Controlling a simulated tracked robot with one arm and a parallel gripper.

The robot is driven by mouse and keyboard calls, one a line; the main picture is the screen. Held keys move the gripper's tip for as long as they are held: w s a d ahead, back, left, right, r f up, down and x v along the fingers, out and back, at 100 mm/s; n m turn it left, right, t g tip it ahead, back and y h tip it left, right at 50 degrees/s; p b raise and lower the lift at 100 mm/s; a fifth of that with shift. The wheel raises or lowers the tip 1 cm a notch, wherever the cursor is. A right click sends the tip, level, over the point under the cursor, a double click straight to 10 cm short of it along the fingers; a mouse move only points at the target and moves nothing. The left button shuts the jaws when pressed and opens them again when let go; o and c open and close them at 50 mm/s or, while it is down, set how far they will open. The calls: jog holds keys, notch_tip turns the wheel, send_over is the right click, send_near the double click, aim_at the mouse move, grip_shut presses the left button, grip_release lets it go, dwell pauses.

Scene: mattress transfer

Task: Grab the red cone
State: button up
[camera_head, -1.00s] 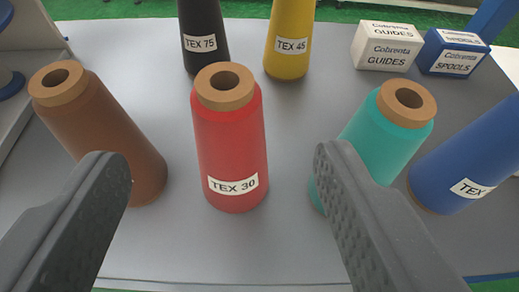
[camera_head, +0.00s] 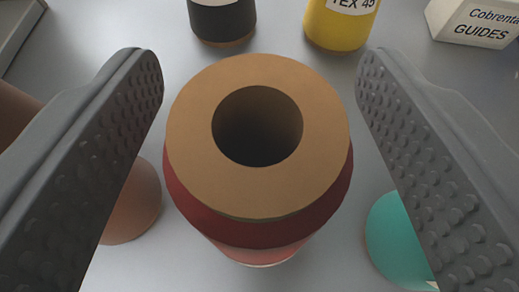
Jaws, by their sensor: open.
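The red cone (camera_head: 255,228) stands upright on the grey table, seen from almost straight above. Its tan top ring (camera_head: 190,130) with a dark round hole fills the middle of the view. My gripper (camera_head: 260,75) is open, with one grey studded finger on each side of the cone's top. Gaps show between both fingers and the cone, so neither appears to touch it. The cone's TEX 30 label and most of its lower body are hidden beneath its top.
A brown cone (camera_head: 135,205) is partly hidden behind the left finger, and a teal cone (camera_head: 395,240) behind the right one. A black cone (camera_head: 222,18), a yellow cone (camera_head: 340,25) and a white GUIDES box (camera_head: 475,20) stand farther back on the grey table (camera_head: 285,28).

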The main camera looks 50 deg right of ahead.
jog(key=shift+w+d+f, duration=0.3)
jog(key=shift+w+d, duration=0.05)
jog(key=shift+c, duration=0.3)
grip_shut()
jog(key=shift+r, duration=0.1)
jog(key=shift+r, duration=0.1)
